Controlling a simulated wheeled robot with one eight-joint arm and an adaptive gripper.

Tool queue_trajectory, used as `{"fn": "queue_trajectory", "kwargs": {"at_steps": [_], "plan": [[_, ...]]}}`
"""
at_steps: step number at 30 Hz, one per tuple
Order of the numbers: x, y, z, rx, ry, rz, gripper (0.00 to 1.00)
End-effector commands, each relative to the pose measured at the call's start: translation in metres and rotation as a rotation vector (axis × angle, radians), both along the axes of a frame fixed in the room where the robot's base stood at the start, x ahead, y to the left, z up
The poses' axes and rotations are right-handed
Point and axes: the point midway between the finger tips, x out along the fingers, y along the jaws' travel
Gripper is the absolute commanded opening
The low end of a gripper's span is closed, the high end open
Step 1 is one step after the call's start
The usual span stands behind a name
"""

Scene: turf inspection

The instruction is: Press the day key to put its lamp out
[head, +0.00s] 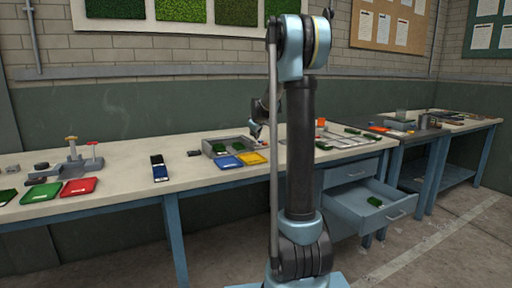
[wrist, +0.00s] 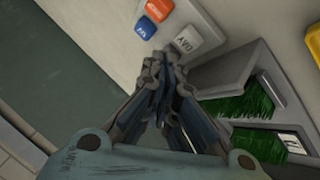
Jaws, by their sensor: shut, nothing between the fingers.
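The day key (wrist: 187,40) is a pale grey-white block with dark lettering that reads DAY, seen upside down in the wrist view. I cannot tell whether its lamp is lit. My gripper (wrist: 160,62) is shut and empty, its fingertips close beside the day key's lower left in the picture. I cannot tell whether they touch it. An orange key (wrist: 158,9) and a blue key (wrist: 146,27) are just beyond. In the head view my gripper (head: 256,131) is low over the bench, partly behind my arm; the keys are not clear there.
A grey tray (wrist: 222,77) with green turf pieces lies right of my gripper in the wrist view. The bench (head: 120,166) also holds blue (head: 226,162) and yellow (head: 251,158) squares by the tray. A drawer (head: 372,222) stands open at right.

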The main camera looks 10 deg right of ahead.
Motion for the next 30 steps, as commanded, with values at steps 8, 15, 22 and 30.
{"fn": "queue_trajectory", "kwargs": {"at_steps": [8, 15, 22, 30], "plan": [[0.0, 0.0, 0.023, 0.0, 0.0, 0.0, 0.0], [0.0, 0.0, 0.042, 0.0, 0.0, 0.0, 0.0], [0.0, 0.0, 0.05, 0.0, 0.0, 0.0, 0.0], [-0.002, 0.0, 0.05, 0.001, 0.001, -0.001, 0.0]]}}
